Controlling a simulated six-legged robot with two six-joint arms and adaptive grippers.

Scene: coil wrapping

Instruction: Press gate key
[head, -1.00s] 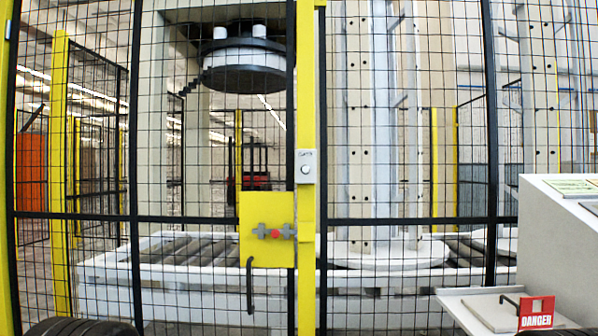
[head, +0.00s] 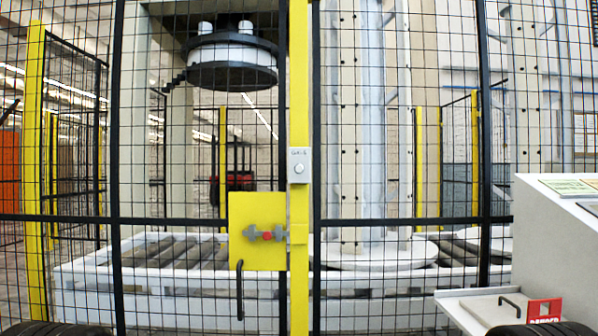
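The gate key is a small light-grey box with a round white button (head: 299,167), fixed to the yellow gate post (head: 299,70) in the head view. Below and left of it is a yellow latch plate (head: 257,255) with a grey bolt and red centre (head: 266,236). A black handle (head: 240,290) hangs at the plate's lower left. Neither of my grippers shows in the head view. Nothing touches the button.
Black mesh fence panels stand on both sides of the post. Behind them are a roller conveyor (head: 180,253) and a round white turntable (head: 380,255). A grey console (head: 560,235) stands at the right, with a shelf and red danger tag (head: 544,310) below.

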